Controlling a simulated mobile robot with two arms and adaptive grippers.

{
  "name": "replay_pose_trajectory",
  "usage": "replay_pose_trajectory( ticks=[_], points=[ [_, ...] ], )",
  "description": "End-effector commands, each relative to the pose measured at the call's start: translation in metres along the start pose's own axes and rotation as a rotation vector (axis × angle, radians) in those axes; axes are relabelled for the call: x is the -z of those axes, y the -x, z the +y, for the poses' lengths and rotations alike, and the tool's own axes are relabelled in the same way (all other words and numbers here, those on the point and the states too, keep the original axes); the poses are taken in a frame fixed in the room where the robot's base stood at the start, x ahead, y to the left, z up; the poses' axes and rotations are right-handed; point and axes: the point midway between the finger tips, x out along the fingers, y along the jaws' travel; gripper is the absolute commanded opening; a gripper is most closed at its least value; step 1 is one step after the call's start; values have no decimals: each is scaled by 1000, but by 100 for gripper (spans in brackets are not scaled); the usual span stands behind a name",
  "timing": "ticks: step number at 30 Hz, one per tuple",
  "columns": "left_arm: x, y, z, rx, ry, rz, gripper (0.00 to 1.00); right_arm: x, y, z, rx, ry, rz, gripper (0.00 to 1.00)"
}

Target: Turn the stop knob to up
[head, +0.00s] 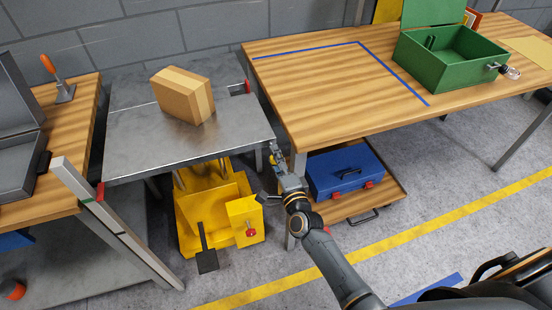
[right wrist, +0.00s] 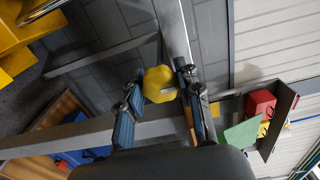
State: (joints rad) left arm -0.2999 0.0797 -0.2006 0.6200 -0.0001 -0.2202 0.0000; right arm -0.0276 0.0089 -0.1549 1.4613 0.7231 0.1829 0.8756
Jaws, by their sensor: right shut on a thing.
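A rounded yellow knob (right wrist: 159,83) sits between the two fingers of my right gripper (right wrist: 160,92) in the right wrist view. The fingers are shut on it from both sides, and a pale mark shows on its lower edge. In the head view my right gripper (head: 274,156) is at the front right corner of the grey metal lift table (head: 150,150), and the knob is mostly hidden there by the fingers. I cannot tell which way the knob is turned. My left gripper is not in view.
A cardboard box (head: 183,95) stands on the lift table. The yellow base (head: 215,210) lies below, with a red knob (head: 250,232) on it. A wooden bench (head: 330,80) with an open green box (head: 447,62) is at right, above a blue toolbox (head: 345,172).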

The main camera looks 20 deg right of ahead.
Motion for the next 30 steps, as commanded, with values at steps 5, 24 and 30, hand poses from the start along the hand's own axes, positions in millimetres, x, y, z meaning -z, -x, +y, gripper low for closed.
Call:
replay_pose_trajectory(
  ticks=[5,24,30],
  points=[
    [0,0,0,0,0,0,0,0,0,0,-1,-3,0,43],
    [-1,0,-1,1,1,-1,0,0,32,2,-4,0,0,59],
    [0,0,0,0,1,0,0,0,76,2,-4,1,0,59]
  ],
)
